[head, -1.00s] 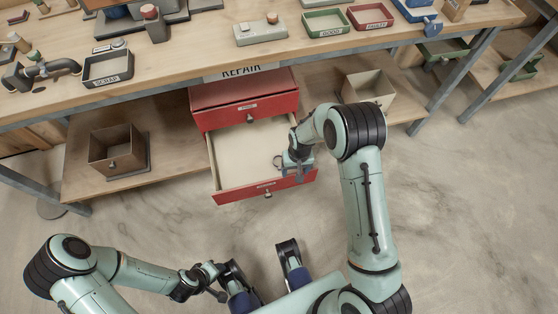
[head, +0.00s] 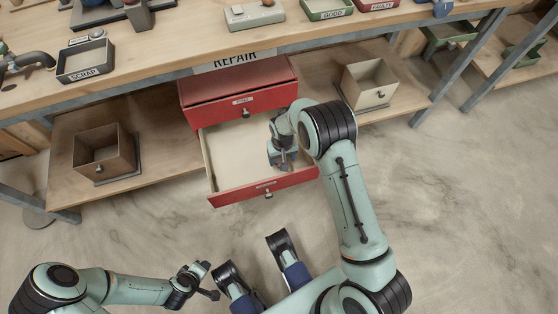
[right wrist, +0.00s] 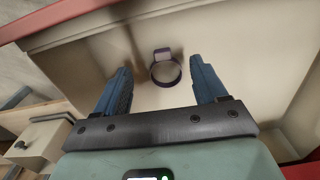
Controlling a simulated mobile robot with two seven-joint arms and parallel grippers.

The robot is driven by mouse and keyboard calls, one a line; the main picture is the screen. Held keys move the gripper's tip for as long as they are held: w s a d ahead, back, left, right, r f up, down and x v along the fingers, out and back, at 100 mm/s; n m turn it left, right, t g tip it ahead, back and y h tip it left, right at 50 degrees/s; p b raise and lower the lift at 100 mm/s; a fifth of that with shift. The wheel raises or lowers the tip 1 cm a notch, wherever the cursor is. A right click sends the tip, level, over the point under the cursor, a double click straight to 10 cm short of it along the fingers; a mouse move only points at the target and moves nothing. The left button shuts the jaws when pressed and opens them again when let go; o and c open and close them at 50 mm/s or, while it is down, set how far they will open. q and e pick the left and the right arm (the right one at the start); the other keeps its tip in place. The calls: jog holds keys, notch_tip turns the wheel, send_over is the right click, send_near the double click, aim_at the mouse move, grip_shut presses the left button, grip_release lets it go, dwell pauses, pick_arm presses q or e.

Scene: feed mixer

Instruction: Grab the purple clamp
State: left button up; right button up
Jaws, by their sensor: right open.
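The purple clamp (right wrist: 162,55), a dark purple ring with a small block on its rim, lies on the pale floor of the open lower red drawer (head: 228,193). My right gripper (right wrist: 159,82) is open over the drawer, its blue fingers pointing down at the clamp. In the head view my right gripper (head: 283,160) is inside the drawer's outline and the clamp is hidden. My left gripper (head: 205,280) is low and away from the drawer; its finger opening is too small to judge.
The red cabinet's upper drawer (head: 245,105) is closed above the open one. The workbench (head: 150,50) overhangs behind. Beige boxes stand on the lower shelf at left (head: 105,150) and right (head: 370,85). The drawer walls stand close around my right gripper. The floor in front is clear.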

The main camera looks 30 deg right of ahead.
notch_tip(320, 180, down, 3)
jog(key=shift+w+f+b, duration=0.1)
jog(key=shift+w+b, duration=0.05)
jog(key=shift+b, duration=0.35)
jog(key=shift+f, duration=0.7)
jog(key=c, duration=1.2)
pick_arm(q)
jog(key=shift+a+f, duration=0.25)
jog(key=shift+f, duration=0.3)
jog(key=shift+a+f, duration=0.2)
jog(key=shift+f, duration=0.35)
pick_arm(e)
jog(key=shift+o, duration=0.2)
jog(key=shift+r, duration=0.2)
